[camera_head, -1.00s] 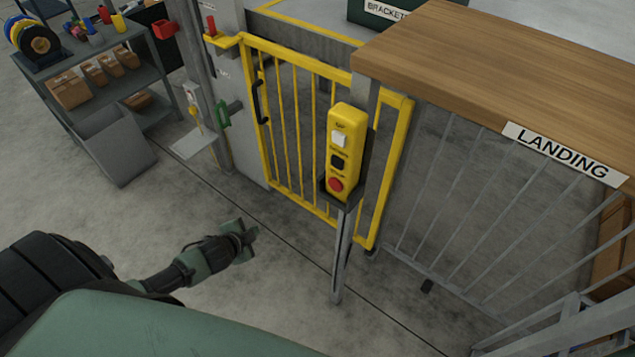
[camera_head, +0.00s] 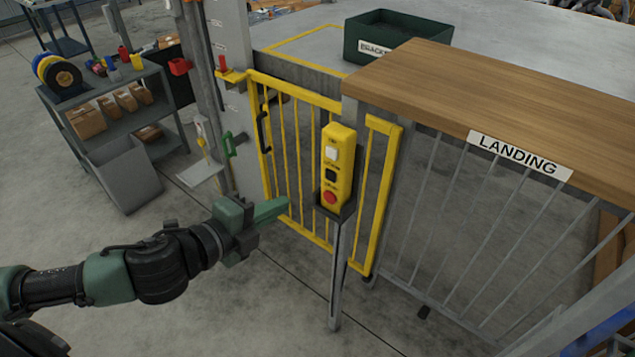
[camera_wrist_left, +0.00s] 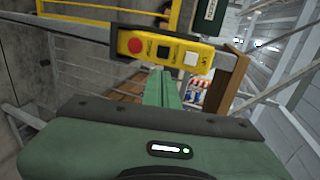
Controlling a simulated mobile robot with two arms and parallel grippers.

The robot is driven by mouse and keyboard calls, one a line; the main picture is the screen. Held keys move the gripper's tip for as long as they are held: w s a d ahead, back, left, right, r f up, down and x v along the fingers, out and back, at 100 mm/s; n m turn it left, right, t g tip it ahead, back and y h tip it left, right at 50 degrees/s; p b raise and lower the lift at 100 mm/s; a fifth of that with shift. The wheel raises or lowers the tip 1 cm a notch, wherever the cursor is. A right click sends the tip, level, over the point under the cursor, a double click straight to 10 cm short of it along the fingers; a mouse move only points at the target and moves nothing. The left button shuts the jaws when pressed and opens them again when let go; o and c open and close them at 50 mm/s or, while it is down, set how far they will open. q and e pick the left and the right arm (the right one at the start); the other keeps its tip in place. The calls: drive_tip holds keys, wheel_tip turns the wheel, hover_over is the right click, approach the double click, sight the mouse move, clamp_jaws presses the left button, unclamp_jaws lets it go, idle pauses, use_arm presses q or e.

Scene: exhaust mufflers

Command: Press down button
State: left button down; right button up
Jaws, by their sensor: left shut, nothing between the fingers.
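A yellow control box (camera_head: 345,150) stands on a grey post in front of the yellow gate. It has a white button (camera_head: 331,153) at the top, a black button (camera_head: 331,176) in the middle and a red button (camera_head: 330,197) at the bottom. My left gripper (camera_head: 285,208) is shut and empty, to the left of the box and apart from it, about level with its lower end. In the left wrist view the shut green fingers (camera_wrist_left: 162,90) point toward the box (camera_wrist_left: 205,55), with the black button (camera_wrist_left: 163,52) just beyond the tips. My right gripper is not in view.
A yellow barred gate (camera_head: 293,150) stands behind the box. A wooden top (camera_head: 520,95) marked LANDING with grey railings is to the right. A grey shelf (camera_head: 125,105) with boxes and spools stands at the left. Open floor lies in front.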

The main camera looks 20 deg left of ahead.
use_arm(q)
drive_tip(key=shift+w, duration=0.15)
drive_tip(key=shift+w, duration=0.1)
drive_tip(key=p, duration=0.5)
approach(330, 175)
drive_tip(key=x, duration=0.6)
drive_tip(key=shift+w+d, duration=0.1)
drive_tip(key=shift+w, duration=0.2)
